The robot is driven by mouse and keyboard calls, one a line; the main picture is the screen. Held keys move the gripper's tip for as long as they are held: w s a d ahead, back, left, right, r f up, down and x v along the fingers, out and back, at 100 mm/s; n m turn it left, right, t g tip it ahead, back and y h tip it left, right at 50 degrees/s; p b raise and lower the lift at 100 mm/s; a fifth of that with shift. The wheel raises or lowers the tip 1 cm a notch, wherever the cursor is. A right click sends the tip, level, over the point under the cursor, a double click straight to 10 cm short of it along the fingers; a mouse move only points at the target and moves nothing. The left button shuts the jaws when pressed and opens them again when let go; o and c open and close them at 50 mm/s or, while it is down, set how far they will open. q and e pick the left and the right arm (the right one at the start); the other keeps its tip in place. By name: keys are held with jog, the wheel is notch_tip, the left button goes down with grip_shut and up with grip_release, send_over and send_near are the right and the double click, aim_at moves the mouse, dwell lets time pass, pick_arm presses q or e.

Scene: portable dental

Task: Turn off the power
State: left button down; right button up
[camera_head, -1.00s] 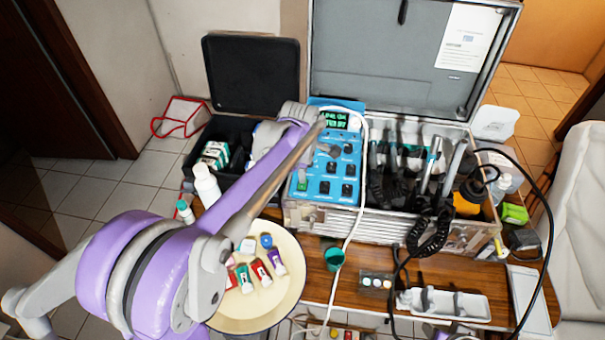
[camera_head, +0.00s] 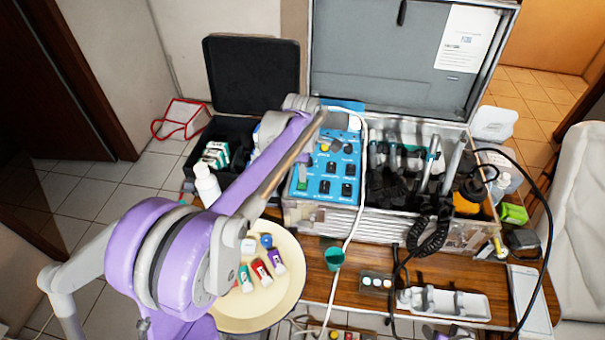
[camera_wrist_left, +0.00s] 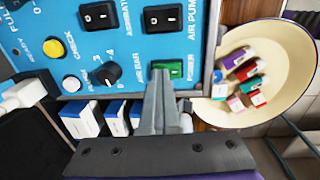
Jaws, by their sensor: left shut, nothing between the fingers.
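The blue control panel (camera_head: 325,172) stands in the open metal case, and its display (camera_head: 345,121) is dark. The green power switch (camera_head: 302,182) is at the panel's lower left corner. In the left wrist view the switch (camera_wrist_left: 174,68), labelled POWER, is close up. My left gripper (camera_wrist_left: 160,78) is shut and empty, with its fingertips overlapping the near part of the switch. I cannot tell whether they touch it. In the head view my left arm crosses in front of the panel's left side and hides the fingertips. My right gripper is not in view.
Black rocker switches (camera_wrist_left: 100,17) and a knob (camera_wrist_left: 107,74) sit close to the fingers. A cream bowl (camera_head: 281,308) with small tubes stands in front. A white cable (camera_head: 362,190) runs down beside the panel. Corded handpieces (camera_head: 431,160) fill the case's right side.

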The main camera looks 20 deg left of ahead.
aim_at(302, 184)
pick_arm(q)
jog(key=shift+s+d+f, duration=0.1)
jog(key=shift+f, duration=0.35)
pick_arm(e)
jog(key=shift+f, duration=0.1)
pick_arm(q)
jog(key=shift+s+d+f, duration=0.1)
jog(key=shift+s+d, duration=0.05)
jog(key=shift+s, duration=0.25)
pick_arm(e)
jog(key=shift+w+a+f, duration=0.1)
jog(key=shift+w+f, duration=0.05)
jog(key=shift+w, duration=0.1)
pick_arm(q)
notch_tip(302, 184, up, 12)
jog(key=shift+p, duration=0.45)
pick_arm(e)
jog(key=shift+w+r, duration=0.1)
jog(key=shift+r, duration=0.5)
pick_arm(q)
jog(key=shift+s, duration=0.1)
jog(key=r, duration=0.1)
jog(key=s+r, duration=0.1)
jog(key=r+t+p, duration=0.1)
jog(key=shift+s+d+r, duration=0.1)
jog(key=shift+s+d, duration=0.05)
jog(key=shift+d, duration=0.1)
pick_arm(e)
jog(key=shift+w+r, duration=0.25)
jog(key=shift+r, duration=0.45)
